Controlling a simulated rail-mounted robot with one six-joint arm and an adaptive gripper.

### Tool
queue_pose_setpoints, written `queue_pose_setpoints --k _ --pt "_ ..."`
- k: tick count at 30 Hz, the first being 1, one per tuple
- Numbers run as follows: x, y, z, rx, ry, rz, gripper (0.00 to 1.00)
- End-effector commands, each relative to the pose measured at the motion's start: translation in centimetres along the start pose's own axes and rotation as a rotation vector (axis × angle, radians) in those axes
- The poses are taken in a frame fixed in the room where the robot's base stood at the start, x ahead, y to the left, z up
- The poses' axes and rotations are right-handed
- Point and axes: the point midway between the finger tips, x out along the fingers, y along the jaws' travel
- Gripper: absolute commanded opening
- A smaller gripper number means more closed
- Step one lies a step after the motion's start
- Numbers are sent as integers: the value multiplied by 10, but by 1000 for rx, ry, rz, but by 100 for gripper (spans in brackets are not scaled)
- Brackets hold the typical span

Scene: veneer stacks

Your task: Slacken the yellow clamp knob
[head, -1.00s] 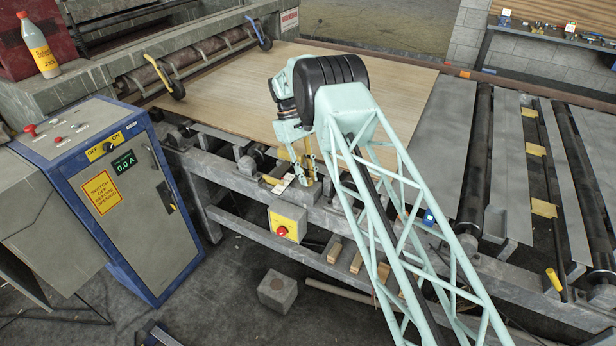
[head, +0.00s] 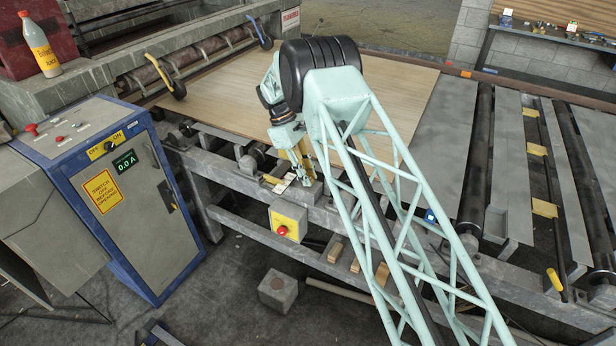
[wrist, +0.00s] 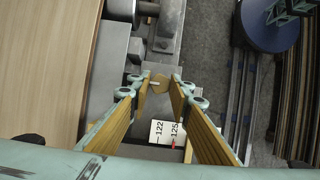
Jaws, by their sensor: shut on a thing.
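The yellow clamp knob (wrist: 160,82) shows in the wrist view as a small tan-yellow piece between my fingertips. My gripper (wrist: 162,84) is shut on it, with one long wood-coloured finger pad on each side. In the head view my gripper (head: 305,178) is at the machine's front rail, slanting down to the right; the knob cannot be made out clearly there. Below the knob in the wrist view is a white scale (wrist: 161,131) with 122 and 125 and a red pointer near 125. The scale also shows in the head view (head: 282,186).
A wide veneer sheet (head: 225,90) lies behind my gripper. A yellow box with a red button (head: 287,222) hangs just below the rail. A blue-edged control cabinet (head: 150,215) stands at the left. Metal slats and rollers (head: 475,150) extend to the right.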

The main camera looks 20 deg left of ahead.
Motion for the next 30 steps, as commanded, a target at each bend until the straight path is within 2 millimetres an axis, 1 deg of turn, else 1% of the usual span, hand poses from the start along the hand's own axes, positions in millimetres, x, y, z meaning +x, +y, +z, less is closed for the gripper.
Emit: queue_pose_setpoints --k 3,4,8,17,22,26,30 --pt "0 0 0 0 -1 -1 8" --pt "0 0 0 0 -1 -1 21" --pt "0 0 0 1 0 -1 32" --pt "0 0 0 1 0 -1 32" --pt "-4 0 0 1 1 0 32" --pt "-12 1 -1 1 2 1 32" --pt "-26 0 -1 1 1 0 32"
